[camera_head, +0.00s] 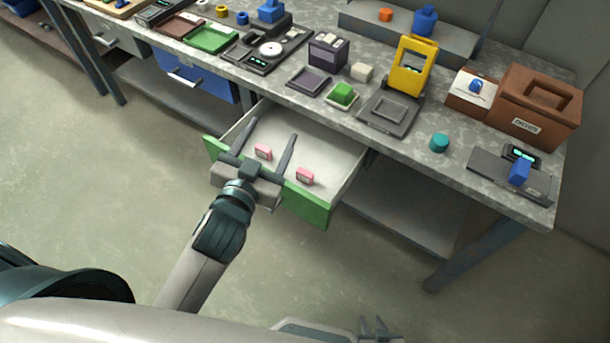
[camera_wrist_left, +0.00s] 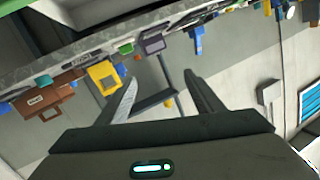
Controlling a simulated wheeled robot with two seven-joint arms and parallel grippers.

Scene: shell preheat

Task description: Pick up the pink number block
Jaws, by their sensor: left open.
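Two small pink blocks lie apart on the white floor of the open green-fronted drawer (camera_head: 312,207). One pink block (camera_head: 263,152) is at the left, between the fingers as seen from the head. The other pink block (camera_head: 305,176) is to the right, just outside the right finger. Any numbers on them are too small to read. My left gripper (camera_head: 273,128) is open and empty over the drawer; I cannot tell its height. Its open fingers (camera_wrist_left: 160,77) show in the left wrist view, where I make out no pink block. My right gripper (camera_head: 374,320) is open at the bottom edge, away from the drawer.
The grey worktop (camera_head: 452,165) runs above the drawer. It holds a yellow frame (camera_head: 412,66), a green block (camera_head: 343,92), a teal cylinder (camera_head: 439,143) and a brown box (camera_head: 537,105). A blue drawer (camera_head: 200,80) is at the left. The floor in front is clear.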

